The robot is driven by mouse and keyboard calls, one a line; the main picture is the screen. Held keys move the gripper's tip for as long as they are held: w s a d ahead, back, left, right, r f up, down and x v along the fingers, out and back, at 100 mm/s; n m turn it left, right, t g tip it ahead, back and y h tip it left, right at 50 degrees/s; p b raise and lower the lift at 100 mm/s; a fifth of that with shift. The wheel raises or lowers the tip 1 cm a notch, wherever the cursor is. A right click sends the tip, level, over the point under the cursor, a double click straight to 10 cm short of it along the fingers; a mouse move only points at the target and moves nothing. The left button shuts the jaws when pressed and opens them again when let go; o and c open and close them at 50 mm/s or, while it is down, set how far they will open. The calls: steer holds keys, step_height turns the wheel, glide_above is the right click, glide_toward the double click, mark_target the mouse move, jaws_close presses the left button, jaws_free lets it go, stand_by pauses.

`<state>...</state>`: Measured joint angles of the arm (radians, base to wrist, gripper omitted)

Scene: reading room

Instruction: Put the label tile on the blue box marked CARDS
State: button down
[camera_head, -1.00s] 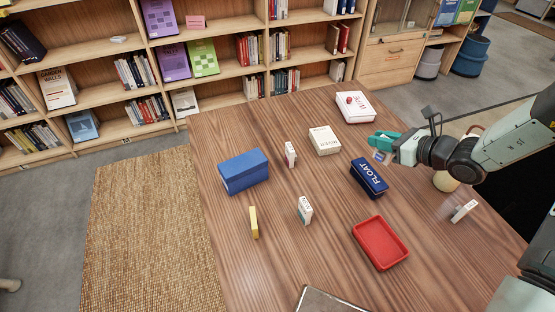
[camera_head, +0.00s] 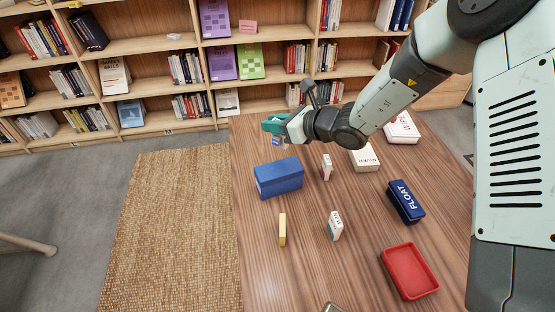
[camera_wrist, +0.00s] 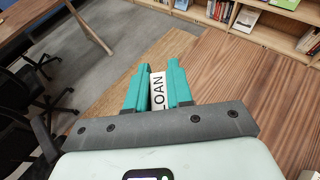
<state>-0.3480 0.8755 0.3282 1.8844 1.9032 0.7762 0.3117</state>
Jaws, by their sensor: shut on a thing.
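My gripper (camera_head: 273,127) has teal fingers and is shut on a small white label tile (camera_head: 278,141). In the wrist view the tile (camera_wrist: 158,90) stands between the fingers (camera_wrist: 157,88) and shows black letters that read LOAN. The gripper is raised near the table's far left part, beyond the plain blue box (camera_head: 278,180), apart from it. No lettering shows on that box's visible sides. A darker blue box (camera_head: 406,203) farther right is marked FLOAT. I see no box marked CARDS.
Bookshelves (camera_head: 165,128) line the back. The table's front middle is mostly clear.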

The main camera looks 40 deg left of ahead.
step_height(320, 180, down, 8)
steer(key=shift+f, duration=0.2)
stand_by(0.3)
steer(key=c, duration=1)
jaws_free()
steer(key=shift+f, duration=0.1)
steer(key=v, duration=1.2)
steer(key=shift+d, duration=0.1)
